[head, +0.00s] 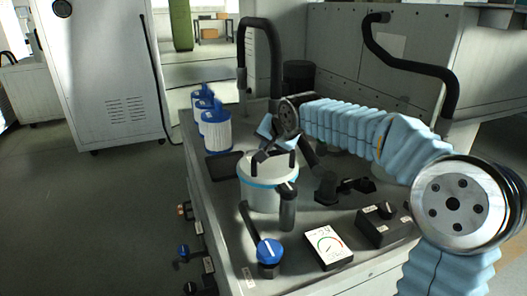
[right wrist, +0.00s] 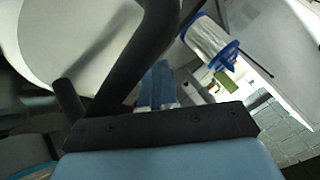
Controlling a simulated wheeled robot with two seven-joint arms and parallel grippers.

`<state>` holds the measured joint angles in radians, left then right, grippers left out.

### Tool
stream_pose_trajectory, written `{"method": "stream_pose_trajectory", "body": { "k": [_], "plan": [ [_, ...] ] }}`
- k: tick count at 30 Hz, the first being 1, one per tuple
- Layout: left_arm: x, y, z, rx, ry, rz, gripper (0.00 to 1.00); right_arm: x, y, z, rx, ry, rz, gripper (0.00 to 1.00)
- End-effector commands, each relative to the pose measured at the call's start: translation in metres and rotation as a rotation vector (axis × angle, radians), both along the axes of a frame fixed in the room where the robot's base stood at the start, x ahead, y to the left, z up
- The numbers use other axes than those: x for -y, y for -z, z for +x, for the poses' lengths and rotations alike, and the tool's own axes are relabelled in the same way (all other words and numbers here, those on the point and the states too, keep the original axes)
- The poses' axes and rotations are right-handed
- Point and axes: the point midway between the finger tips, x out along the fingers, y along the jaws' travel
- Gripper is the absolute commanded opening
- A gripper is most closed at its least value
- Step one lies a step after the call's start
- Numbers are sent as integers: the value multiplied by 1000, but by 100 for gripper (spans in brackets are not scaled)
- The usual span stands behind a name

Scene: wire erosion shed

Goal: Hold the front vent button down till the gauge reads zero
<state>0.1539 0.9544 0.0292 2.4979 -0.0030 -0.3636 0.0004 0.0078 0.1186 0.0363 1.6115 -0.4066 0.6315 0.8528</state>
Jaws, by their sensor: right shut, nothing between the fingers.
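The gauge (head: 328,246) is a white-faced dial with a coloured arc near the bench's front edge; its needle is too small to read surely. Behind it to the left stands a white canister (head: 258,202) with a blue band and black fittings. A blue-topped knob (head: 268,252) is left of the gauge. I cannot tell which part is the front vent button. My right gripper (head: 264,153) is shut and empty, above the canister's top; contact is unclear. In the right wrist view a pale rounded body, probably the canister (right wrist: 65,40), is at upper left. My left gripper is out of view.
White filter cartridges with blue tops (head: 216,132) stand at the bench's back left, one also in the right wrist view (right wrist: 207,38). A black knob box (head: 384,226) sits right of the gauge. Black hoses (head: 262,30) arch behind. The floor at left is clear.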

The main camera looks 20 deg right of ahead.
Motion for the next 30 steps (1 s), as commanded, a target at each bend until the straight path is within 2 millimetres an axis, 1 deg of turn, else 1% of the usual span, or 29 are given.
{"method": "stream_pose_trajectory", "body": {
  "k": [20, 23, 30],
  "plan": [
    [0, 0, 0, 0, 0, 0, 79, 0, 2, 0, -4, 0, 0, 0],
    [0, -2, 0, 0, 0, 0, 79, 0, 0, 0, -4, 0, 0, 0],
    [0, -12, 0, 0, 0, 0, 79, 0, -14, 0, -3, 0, 0, 0]
  ]
}}
